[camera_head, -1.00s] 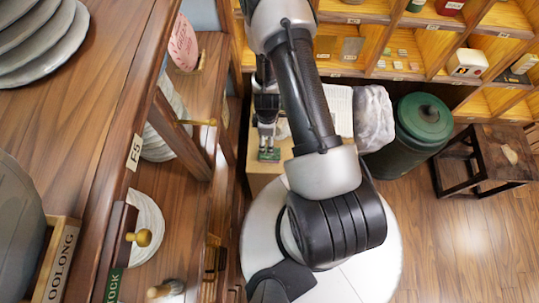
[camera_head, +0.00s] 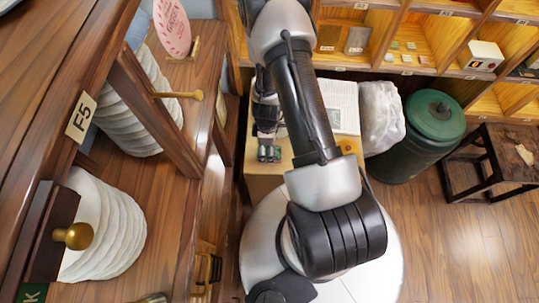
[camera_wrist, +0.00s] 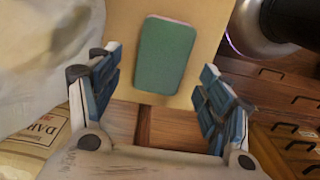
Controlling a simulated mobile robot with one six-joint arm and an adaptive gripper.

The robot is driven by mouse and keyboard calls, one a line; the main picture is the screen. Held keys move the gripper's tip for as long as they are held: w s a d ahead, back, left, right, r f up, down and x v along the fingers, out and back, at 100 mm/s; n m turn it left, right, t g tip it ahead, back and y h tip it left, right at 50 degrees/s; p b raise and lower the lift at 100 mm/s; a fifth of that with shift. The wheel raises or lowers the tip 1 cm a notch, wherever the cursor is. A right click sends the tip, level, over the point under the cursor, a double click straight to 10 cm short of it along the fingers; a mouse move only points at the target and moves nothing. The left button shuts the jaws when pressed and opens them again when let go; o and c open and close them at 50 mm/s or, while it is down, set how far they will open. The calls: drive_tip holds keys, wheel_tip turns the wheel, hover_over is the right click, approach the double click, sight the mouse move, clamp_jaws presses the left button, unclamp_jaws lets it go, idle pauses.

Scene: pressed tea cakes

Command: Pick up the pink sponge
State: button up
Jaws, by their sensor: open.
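In the head view a small green and reddish thing (camera_head: 269,154) shows below my fingertips, too small to make out. My gripper (camera_wrist: 158,68) is open and empty, its blue-padded fingers to either side of the pad in the picture. In the head view my gripper (camera_head: 267,142) points down over the tan surface; I cannot tell its height.
A white bag (camera_head: 381,118) and a printed sheet (camera_head: 343,106) are right of my gripper. A green bin (camera_head: 432,118) and a dark stool (camera_head: 505,160) stand farther right. A wooden shelf holding stacked pale discs (camera_head: 105,235) stands close on the left.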

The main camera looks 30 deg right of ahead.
drive_tip(key=shift+f+b, duration=1.65)
drive_tip(key=shift+f, duration=0.35)
drive_tip(key=shift+r, duration=0.1)
drive_tip(key=shift+c, duration=0.2)
drive_tip(key=c, duration=0.7)
